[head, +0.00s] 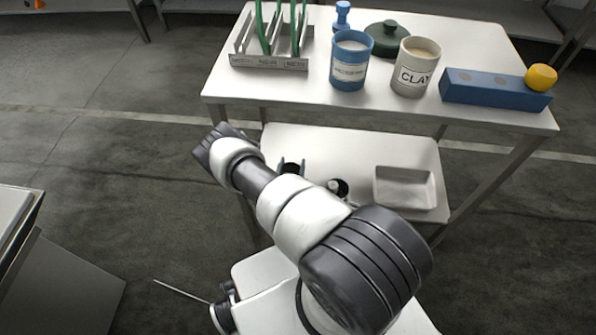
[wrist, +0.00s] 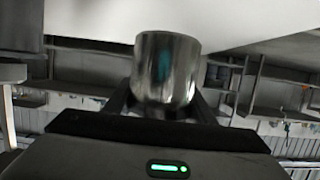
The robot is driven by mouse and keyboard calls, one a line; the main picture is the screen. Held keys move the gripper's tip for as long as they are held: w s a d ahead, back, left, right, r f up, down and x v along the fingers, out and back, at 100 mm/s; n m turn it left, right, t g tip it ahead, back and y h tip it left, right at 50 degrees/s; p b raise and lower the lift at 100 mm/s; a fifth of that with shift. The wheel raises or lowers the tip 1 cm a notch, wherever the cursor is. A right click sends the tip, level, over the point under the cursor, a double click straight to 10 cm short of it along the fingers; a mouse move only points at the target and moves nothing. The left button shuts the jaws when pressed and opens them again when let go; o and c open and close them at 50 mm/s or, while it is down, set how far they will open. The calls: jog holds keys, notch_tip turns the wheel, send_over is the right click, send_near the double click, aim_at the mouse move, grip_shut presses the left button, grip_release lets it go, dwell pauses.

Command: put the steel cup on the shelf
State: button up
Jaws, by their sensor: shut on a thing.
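The steel cup (wrist: 166,68) is shiny and grey and shows in the middle of the wrist view. My gripper (wrist: 164,92) is shut on it, with a dark finger on each side. A white surface is close behind the cup at the top of the wrist view; I cannot tell whether the cup touches it. In the head view the white lower shelf (head: 345,150) is under the table top, partly hidden by my arm. I cannot make out the cup in the head view, and my gripper is not clearly seen there.
The table top (head: 455,35) holds a rack (head: 270,62), a blue cup (head: 350,62), a clay cup (head: 414,68), a green lid (head: 388,38) and a blue block (head: 490,88) with a yellow knob. A tray (head: 405,188) and small dark items (head: 291,168) are on the lower shelf.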

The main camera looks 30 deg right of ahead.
notch_tip(320, 180, down, 4)
jog(key=shift+b, duration=0.8)
jog(key=shift+r, duration=0.1)
jog(key=o, duration=1)
jog(key=shift+o, duration=0.2)
